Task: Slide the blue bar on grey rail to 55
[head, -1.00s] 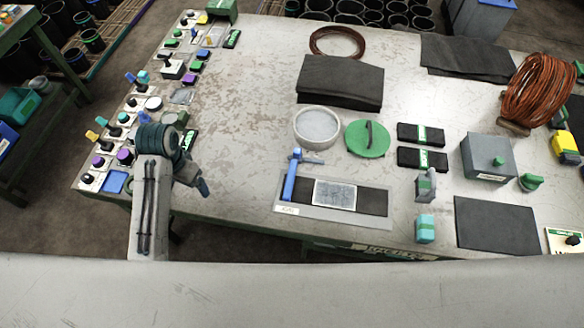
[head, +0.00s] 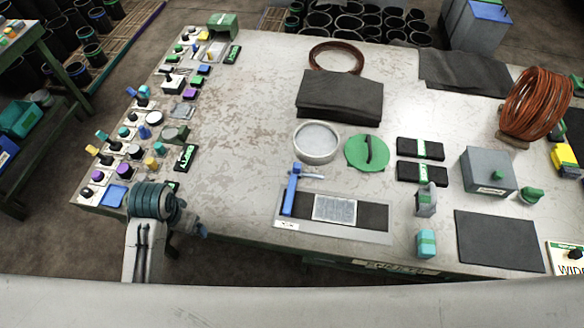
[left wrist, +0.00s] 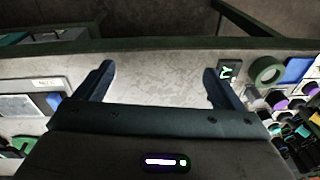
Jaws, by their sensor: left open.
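A blue bar (head: 290,192) stands across the left end of a grey plate (head: 335,231) near the table's front edge. A dark strip (head: 373,215) and a pale printed panel (head: 334,208) lie on the plate, right of the bar. I cannot make out a separate grey rail or any scale numbers. In the left wrist view, part of the plate (left wrist: 25,85) and a blue piece (left wrist: 55,101) show at left. My left gripper (left wrist: 157,78) is open and empty, its fingers apart. In the head view it (head: 203,231) is at the front edge, left of the plate.
A control panel with several knobs and buttons (head: 115,198) lines the table's left side. A round dish (head: 316,143), a green lid (head: 367,153) and a dark folded sheet (head: 338,95) lie behind the plate. The tabletop between panel and plate is clear.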

